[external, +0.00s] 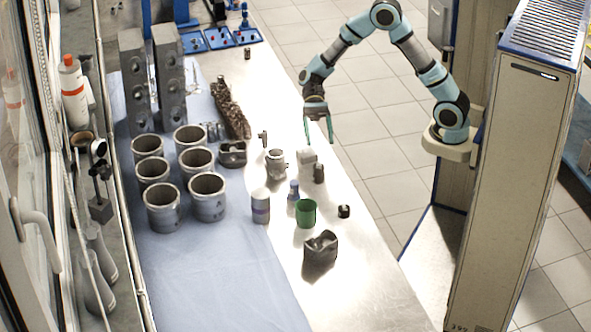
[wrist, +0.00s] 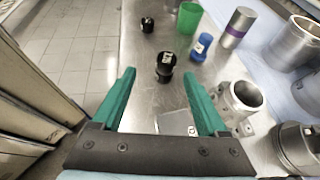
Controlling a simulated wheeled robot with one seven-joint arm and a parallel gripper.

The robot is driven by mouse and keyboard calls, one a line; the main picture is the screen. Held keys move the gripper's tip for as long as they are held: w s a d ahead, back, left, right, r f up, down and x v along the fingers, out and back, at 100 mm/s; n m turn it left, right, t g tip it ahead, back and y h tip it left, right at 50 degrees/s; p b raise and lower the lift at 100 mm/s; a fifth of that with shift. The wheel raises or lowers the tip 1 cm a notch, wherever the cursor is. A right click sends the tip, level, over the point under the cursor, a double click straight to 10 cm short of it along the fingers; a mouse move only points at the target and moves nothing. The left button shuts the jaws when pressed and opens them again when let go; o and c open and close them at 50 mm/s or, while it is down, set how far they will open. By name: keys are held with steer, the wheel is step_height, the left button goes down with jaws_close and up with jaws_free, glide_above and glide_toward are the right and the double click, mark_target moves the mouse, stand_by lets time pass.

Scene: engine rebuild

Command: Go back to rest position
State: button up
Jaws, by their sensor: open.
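My gripper (external: 318,131) hangs from the teal arm over the right edge of the bench (external: 369,279) in the external view. In the wrist view its two green fingers (wrist: 160,100) are spread apart, and nothing is between their tips. A black cylindrical part (wrist: 165,68) stands beyond the fingers on the metal bench top. A light grey block (wrist: 177,123) shows low between the fingers, partly hidden by the gripper body. The same block (external: 307,156) sits just below the gripper in the external view.
Near the gripper stand a green cup (external: 305,213), a blue bottle (external: 293,192), a can (external: 260,206) and a metal housing (external: 275,162). Several cylinder liners (external: 207,197) stand on the blue cloth (external: 228,284). A dark piston (external: 320,248) lies toward the front. Tiled floor lies beside the bench.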

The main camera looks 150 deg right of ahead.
steer(key=w+a+r+n+g+h+p, duration=0.1)
steer(key=a+n+g+p, duration=0.3)
steer(key=a, duration=0.5)
steer(key=w+a+r+n+g+p, duration=0.1)
steer(key=w+a+n+g+p, duration=0.2)
steer(key=a+n, duration=0.45)
steer(key=s+a+r+n+g+h+p, duration=0.1)
steer(key=s+a+r+n+h+p, duration=0.1)
steer(key=a+n, duration=0.6)
steer(key=s+a+r+n+g+h+p, duration=0.1)
steer(key=s+a+r+n+h+p, duration=0.1)
steer(key=a+r+n+h+p, duration=0.2)
steer(key=a+r+n+p, duration=0.2)
steer(key=a+n, duration=0.2)
